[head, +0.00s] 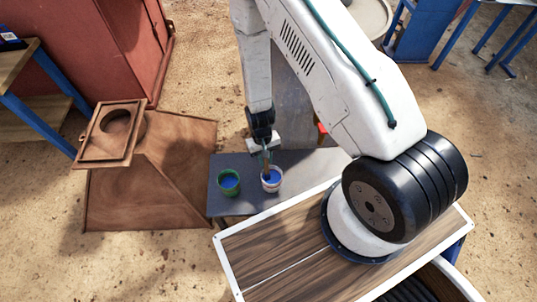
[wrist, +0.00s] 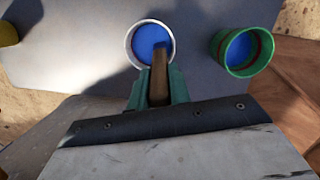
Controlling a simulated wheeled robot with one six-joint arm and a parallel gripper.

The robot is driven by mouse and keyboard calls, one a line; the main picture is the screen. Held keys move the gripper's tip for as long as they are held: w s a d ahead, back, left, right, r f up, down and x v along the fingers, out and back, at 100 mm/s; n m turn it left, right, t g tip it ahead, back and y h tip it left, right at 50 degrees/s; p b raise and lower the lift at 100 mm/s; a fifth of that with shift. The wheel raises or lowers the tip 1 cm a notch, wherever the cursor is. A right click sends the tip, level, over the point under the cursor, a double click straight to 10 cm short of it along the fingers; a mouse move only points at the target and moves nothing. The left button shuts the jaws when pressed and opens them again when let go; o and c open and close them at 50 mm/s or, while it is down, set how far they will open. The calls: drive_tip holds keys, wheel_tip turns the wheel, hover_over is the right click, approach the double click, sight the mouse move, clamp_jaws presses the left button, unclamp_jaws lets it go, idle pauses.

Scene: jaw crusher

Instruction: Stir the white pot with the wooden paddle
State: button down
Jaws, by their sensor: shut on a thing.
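The white pot (head: 279,184) stands on a dark grey table (head: 305,164) and holds blue liquid. It also shows in the wrist view (wrist: 131,50) at the top middle. My gripper (head: 267,154) is directly above the pot, pointing down. In the wrist view my gripper (wrist: 158,88) is shut on the wooden paddle (wrist: 158,75). The paddle also shows in the head view (head: 266,170). The paddle's lower end reaches inside the white pot's rim, near the side closest to the gripper in the wrist view.
A green pot (head: 229,183) with blue liquid stands left of the white pot, a small gap apart. A brown metal frame with a round hole (head: 108,134) lies farther left. A yellow object (wrist: 8,33) shows at the wrist view's left edge. Bare table lies between them.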

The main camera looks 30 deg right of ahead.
drive_tip(key=shift+d, duration=0.8)
wheel_tip(320, 180, up, 10)
drive_tip(key=w, duration=0.2)
idle(0.6)
drive_tip(key=shift+f, duration=0.1)
drive_tip(key=shift+d+r, duration=0.1)
drive_tip(key=shift+r, duration=2.4)
drive_tip(key=shift+w, duration=0.15)
